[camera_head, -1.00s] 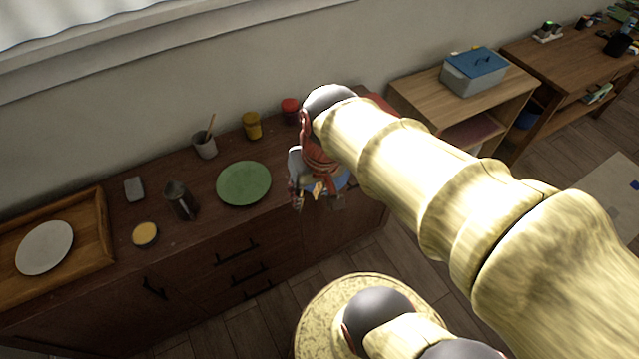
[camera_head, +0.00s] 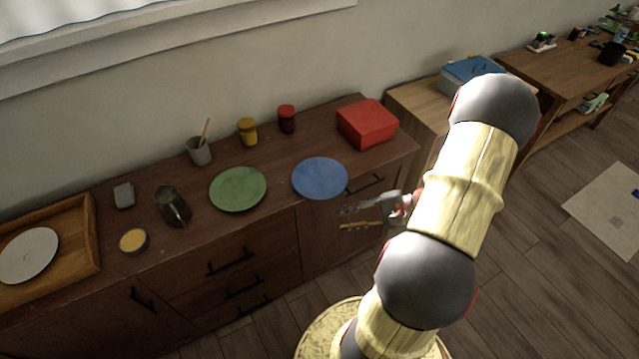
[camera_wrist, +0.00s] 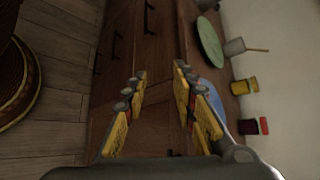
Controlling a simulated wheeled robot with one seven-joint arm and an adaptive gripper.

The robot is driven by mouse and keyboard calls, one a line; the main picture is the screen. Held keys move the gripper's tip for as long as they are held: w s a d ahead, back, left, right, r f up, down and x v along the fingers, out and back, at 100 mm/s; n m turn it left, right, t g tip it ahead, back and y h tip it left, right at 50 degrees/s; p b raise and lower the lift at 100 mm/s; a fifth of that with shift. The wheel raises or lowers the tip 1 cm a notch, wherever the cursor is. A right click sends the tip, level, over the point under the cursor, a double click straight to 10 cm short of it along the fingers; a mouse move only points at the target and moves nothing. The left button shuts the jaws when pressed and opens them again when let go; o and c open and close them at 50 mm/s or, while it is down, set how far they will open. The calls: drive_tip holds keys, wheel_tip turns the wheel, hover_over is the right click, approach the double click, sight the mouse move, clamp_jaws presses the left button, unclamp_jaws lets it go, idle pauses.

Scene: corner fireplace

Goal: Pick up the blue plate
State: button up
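The blue plate (camera_head: 320,178) lies flat on the wooden sideboard, between the green plate and the red box. In the wrist view the blue plate (camera_wrist: 212,97) shows partly, behind the right-hand finger. My gripper (camera_head: 350,217) is in front of the sideboard's front edge, just below and to the right of the blue plate in the head view, and apart from it. In the wrist view my gripper (camera_wrist: 160,95) has its yellow-padded fingers spread, with nothing between them but the sideboard front behind.
The green plate (camera_head: 238,189) lies left of the blue plate. The red box (camera_head: 367,123) stands to its right. A red jar (camera_head: 286,119), a yellow jar (camera_head: 247,131) and a grey cup (camera_head: 199,150) stand behind. A dark pitcher (camera_head: 173,206) is farther left.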

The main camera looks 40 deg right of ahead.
sight(335, 196)
drive_tip(key=w+d+f+t+h, duration=0.1)
drive_tip(key=w+d+t+h, duration=0.2)
drive_tip(key=d+t, duration=0.3)
drive_tip(key=shift+g, duration=0.7)
drive_tip(key=b+x, duration=0.1)
drive_tip(key=x, duration=0.2)
drive_tip(key=d+b+x, duration=0.1)
drive_tip(key=x, duration=0.3)
drive_tip(key=shift+w+d+f+b, duration=0.15)
drive_tip(key=shift+w+b, duration=0.15)
drive_tip(key=shift+b, duration=0.1)
drive_tip(key=shift+c, duration=0.8)
clamp_jaws()
